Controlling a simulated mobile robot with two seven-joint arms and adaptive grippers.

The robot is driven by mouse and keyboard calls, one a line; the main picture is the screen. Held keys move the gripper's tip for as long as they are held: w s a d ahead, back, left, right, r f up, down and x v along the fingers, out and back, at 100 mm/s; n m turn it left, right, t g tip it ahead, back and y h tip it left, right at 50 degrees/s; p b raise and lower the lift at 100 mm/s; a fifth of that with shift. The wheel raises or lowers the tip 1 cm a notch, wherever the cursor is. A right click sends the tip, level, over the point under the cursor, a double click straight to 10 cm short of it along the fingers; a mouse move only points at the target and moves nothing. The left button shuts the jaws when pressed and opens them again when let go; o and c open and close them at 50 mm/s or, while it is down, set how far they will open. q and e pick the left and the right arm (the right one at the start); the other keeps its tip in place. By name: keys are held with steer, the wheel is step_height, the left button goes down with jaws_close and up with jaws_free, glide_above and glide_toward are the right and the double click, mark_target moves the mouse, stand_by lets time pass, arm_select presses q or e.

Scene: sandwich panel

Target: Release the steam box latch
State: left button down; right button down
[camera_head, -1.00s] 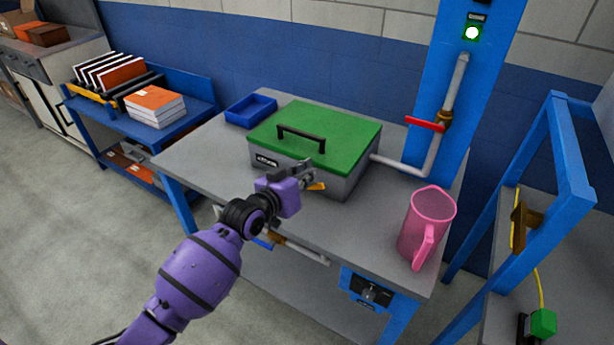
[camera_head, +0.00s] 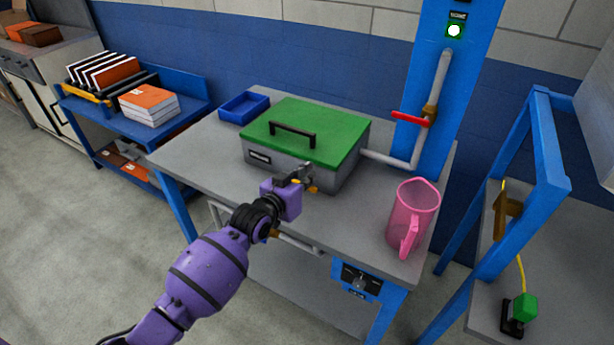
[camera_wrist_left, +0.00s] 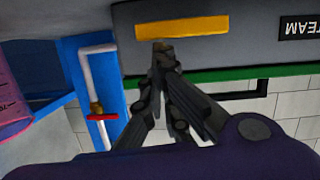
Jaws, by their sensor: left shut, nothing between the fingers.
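The steam box (camera_head: 341,176) is a grey box with a shut green lid (camera_head: 320,130) and a black handle, standing on the grey table. The latch is an orange-yellow bar on its front face; in the head view part of it (camera_head: 313,189) shows beside my left gripper (camera_head: 307,172). In the left wrist view the latch (camera_wrist_left: 182,28) lies flat across the grey front, with an upside-down label (camera_wrist_left: 300,27) to its right. My left gripper (camera_wrist_left: 163,45) is shut and empty, its tips at the latch's edge; whether they touch cannot be told. My right gripper is out of view.
A pink pitcher (camera_head: 413,215) stands at the table's right front. A blue tray (camera_head: 244,107) sits behind left. A blue frame stands right.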

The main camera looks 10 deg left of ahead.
arm_select(q)
steer(key=shift+r, duration=0.1)
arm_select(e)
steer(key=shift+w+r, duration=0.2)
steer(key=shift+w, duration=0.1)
